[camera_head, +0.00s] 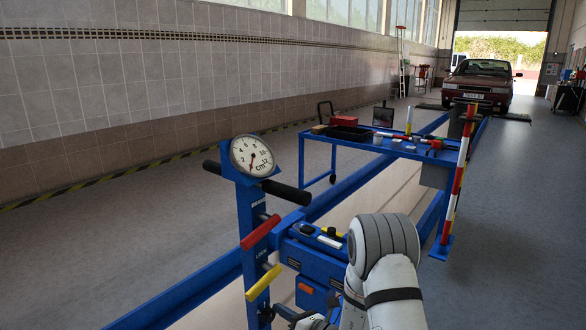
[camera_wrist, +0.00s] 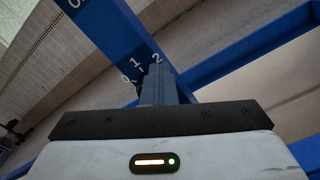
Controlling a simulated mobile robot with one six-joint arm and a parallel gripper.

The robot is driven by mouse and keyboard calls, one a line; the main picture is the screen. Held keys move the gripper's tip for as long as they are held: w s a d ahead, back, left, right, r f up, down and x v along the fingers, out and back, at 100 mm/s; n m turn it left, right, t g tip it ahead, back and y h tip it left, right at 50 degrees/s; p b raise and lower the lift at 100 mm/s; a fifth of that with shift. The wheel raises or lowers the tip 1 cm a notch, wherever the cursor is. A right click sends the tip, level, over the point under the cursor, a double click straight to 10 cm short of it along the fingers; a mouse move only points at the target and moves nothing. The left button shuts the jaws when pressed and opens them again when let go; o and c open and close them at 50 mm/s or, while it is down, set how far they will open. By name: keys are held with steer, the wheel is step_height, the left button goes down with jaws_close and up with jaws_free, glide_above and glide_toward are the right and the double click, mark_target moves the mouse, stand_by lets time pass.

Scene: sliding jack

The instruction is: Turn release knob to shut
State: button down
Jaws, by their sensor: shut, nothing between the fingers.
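The jack's blue control post (camera_head: 255,215) stands at the lower middle of the head view. A small dark knob (camera_head: 266,315) shows low on the post, beside my gripper (camera_head: 280,310); it looks like the release knob, but its setting cannot be read. In the wrist view my gripper (camera_wrist: 158,82) has its grey fingers together with nothing between them. Its tips are close to the blue post with white marks 0, 1 and 2 (camera_wrist: 138,65). A dark part (camera_wrist: 138,89) shows just left of the fingers, probably the knob, mostly hidden. Contact cannot be told.
On the post are a round gauge (camera_head: 252,156), a black crossbar (camera_head: 286,192), a red lever (camera_head: 260,232) and a yellow lever (camera_head: 263,282). The blue jack body (camera_head: 318,262) is to the right. A blue tool cart (camera_head: 400,150) and a red car (camera_head: 480,84) stand farther back.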

steer(key=shift+s+a+r, duration=0.1)
steer(key=shift+s, duration=0.1)
steer(key=shift+s+a+r+p, duration=0.25)
steer(key=shift+s+p, duration=0.1)
steer(key=shift+p, duration=0.05)
steer(key=shift+w+d+r+p, duration=0.1)
steer(key=shift+w+r+p, duration=0.1)
steer(key=shift+r+p, duration=0.15)
steer(key=v, duration=0.6)
